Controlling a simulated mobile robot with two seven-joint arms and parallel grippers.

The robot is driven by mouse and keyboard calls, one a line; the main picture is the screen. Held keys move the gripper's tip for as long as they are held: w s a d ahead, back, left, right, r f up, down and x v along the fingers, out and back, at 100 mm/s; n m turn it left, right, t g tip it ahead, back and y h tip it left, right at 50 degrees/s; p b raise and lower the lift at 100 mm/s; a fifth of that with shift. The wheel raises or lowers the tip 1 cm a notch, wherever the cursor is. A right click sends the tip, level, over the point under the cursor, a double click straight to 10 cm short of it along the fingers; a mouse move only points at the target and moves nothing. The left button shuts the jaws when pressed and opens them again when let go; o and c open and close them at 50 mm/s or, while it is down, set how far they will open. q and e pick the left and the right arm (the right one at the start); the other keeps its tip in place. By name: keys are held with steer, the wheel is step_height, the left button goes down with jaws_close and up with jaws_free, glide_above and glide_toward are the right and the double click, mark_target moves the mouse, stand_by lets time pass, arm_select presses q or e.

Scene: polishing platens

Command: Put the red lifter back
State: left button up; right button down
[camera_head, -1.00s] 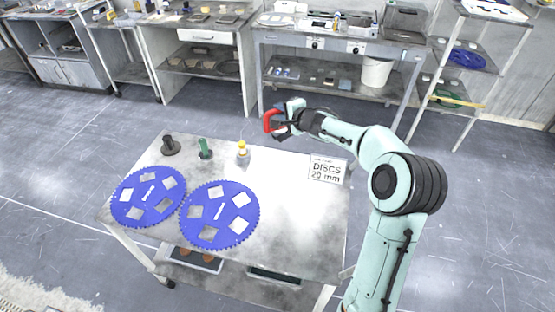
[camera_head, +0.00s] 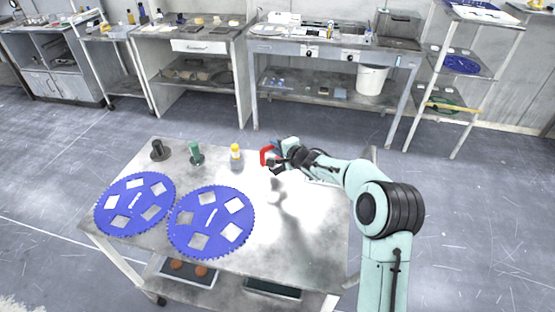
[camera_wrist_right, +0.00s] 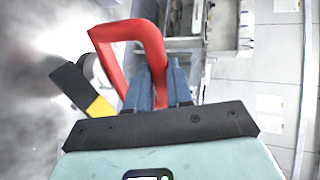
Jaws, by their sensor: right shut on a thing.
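The red lifter (camera_head: 266,155) is a red loop-shaped handle. My right gripper (camera_head: 276,154) is shut on it and holds it over the far part of the steel table (camera_head: 290,228), to the right of the yellow-capped bottle. In the right wrist view the red lifter (camera_wrist_right: 128,32) sticks out beyond the blue-grey fingers (camera_wrist_right: 158,88) of my right gripper. Whether the lifter touches the table cannot be told. My left gripper is not in view.
Two blue toothed discs (camera_head: 135,204) (camera_head: 211,221) lie on the table's left half. A dark peg (camera_head: 160,151), a green-topped piece (camera_head: 196,153) and a yellow-capped bottle (camera_head: 236,157) stand along the far edge. The table's right half looks clear.

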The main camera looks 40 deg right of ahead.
step_height(320, 180, down, 4)
steer(key=shift+r+b, duration=0.1)
steer(key=shift+b, duration=0.85)
steer(key=shift+r, duration=0.1)
steer(key=shift+w, duration=0.1)
steer(key=c, duration=1)
jaws_free()
steer(key=shift+f, duration=0.35)
steer(key=shift+r, duration=0.2)
steer(key=v, duration=1.2)
steer(key=shift+a+p, duration=0.1)
steer(key=shift+p, duration=0.3)
steer(key=shift+a, duration=0.1)
